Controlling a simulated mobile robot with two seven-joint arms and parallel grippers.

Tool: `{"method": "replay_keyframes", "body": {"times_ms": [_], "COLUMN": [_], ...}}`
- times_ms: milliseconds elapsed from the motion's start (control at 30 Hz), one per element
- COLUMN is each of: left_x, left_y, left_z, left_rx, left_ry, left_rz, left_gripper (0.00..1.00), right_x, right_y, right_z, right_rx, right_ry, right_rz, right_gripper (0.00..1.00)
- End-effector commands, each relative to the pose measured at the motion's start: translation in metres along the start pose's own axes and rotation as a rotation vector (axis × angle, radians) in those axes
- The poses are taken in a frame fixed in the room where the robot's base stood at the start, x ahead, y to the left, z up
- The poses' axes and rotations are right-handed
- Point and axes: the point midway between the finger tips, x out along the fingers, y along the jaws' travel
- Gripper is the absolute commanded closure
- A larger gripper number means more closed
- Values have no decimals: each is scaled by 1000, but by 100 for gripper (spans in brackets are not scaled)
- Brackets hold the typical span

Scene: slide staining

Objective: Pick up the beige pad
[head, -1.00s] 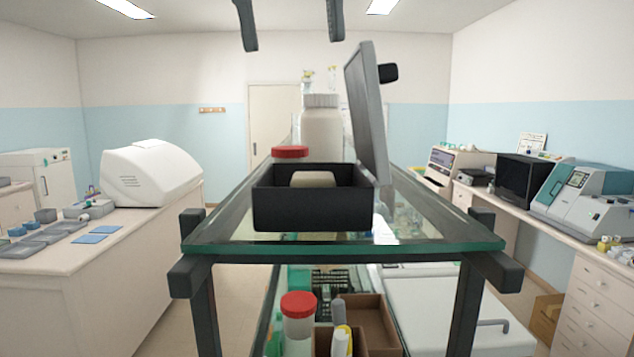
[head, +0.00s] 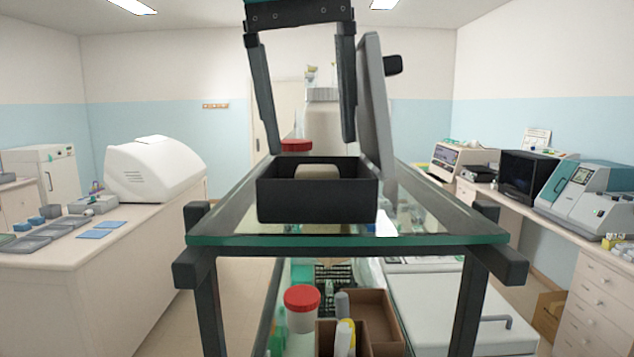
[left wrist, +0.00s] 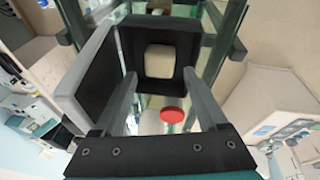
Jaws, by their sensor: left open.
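The beige pad (head: 317,172) lies inside a black open box (head: 317,201) on the glass top shelf. Only its upper part shows over the box's front wall in the head view. In the left wrist view the pad (left wrist: 160,60) shows whole as a rounded square on the floor of the box (left wrist: 187,44). My left gripper (head: 311,146) is open and points down above the box, its two fingers apart and empty. My right gripper is not in view.
A grey upright panel (head: 372,120) stands close to the box's right side, near my left gripper. The glass shelf (head: 440,220) is clear at the front right.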

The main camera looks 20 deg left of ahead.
Motion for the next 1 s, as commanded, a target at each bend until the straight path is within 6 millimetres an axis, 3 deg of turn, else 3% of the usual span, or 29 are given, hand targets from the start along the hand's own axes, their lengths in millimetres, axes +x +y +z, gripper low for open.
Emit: {"method": "replay_keyframes", "body": {"times_ms": [300,600,1000], "left_x": [40,45,44], "left_y": [0,0,0], "left_z": [0,0,0], "left_rx": [1,0,0], "left_ry": [-1,-1,-1], "left_rz": [-2,0,0], "left_gripper": [25,25,70], "right_x": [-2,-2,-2], "right_y": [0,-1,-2], "right_z": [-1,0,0], "right_rx": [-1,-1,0], "right_ry": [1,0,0], "right_rz": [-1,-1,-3], "right_gripper": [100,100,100]}}
